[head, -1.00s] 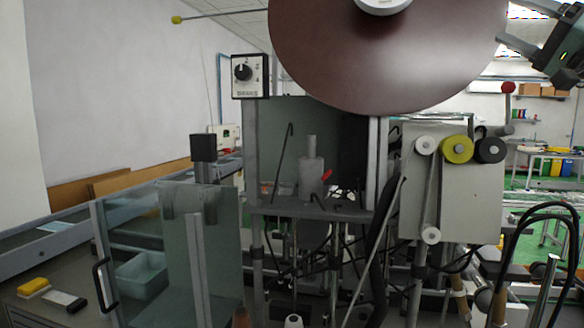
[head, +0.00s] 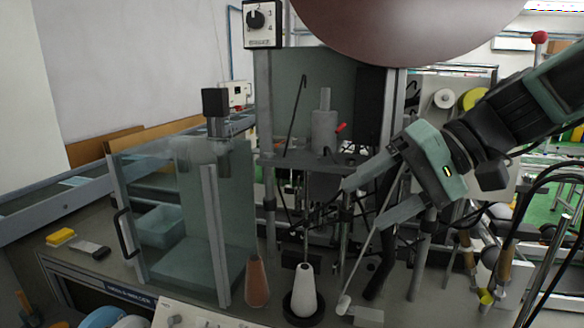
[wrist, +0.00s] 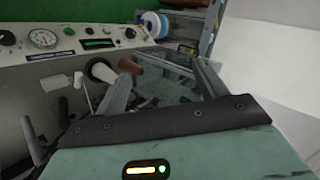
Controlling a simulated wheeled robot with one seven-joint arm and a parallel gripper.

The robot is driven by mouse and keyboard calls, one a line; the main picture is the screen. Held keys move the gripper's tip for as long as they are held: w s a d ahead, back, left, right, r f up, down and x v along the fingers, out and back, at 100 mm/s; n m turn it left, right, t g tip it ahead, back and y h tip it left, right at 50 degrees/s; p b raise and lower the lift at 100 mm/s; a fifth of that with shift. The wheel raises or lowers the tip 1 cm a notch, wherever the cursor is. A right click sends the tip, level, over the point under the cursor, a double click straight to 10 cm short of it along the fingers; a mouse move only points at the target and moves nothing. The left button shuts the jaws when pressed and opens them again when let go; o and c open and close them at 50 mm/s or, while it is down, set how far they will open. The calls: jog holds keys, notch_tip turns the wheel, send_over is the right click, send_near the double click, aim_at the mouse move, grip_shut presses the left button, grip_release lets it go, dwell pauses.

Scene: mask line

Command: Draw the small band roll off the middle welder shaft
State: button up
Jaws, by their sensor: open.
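My gripper (head: 362,204) is open and empty in the head view, its two fingers pointing left and slightly down in front of the machine frame. No thing is clearly marked as the small band roll. A yellow roll (head: 473,99) and a white roll (head: 445,98) sit on the panel at right, partly behind my arm. A white cone (head: 303,290) stands upright in a dark round base, below and left of my fingers. A brown cone (head: 257,282) stands left of it. In the wrist view the white cone (wrist: 100,70) and brown cone (wrist: 131,66) also show.
A clear-walled guard (head: 225,210) stands left of the cones. A grey shelf (head: 310,161) with a grey cylinder is behind my fingers. Rods and cables crowd the space around them. A large dark red disc (head: 400,30) hangs above.

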jog(key=s+a+f+n+g+h, duration=0.1)
jog(key=s+f+h, duration=0.3)
jog(key=s+f, duration=0.4)
jog(key=shift+s+f+n+g+h, duration=0.4)
jog(key=shift+s+n+g, duration=0.1)
jog(key=shift+s+g, duration=0.3)
jog(key=s+d+f+n+h, duration=0.1)
jog(key=s+f, duration=0.1)
jog(key=s+d+f+n+h, duration=0.1)
jog(key=s+f+h, duration=0.1)
jog(key=s+d+f+n+t+h, duration=0.1)
jog(key=s+f, duration=0.1)
jog(key=s, duration=0.1)
jog(key=shift+f+n+h, duration=0.3)
jog(key=shift+f+n, duration=0.05)
jog(key=shift+n, duration=0.05)
jog(key=shift+c, duration=0.2)
jog(key=shift+s+d+f, duration=0.2)
jog(key=c, duration=0.7)
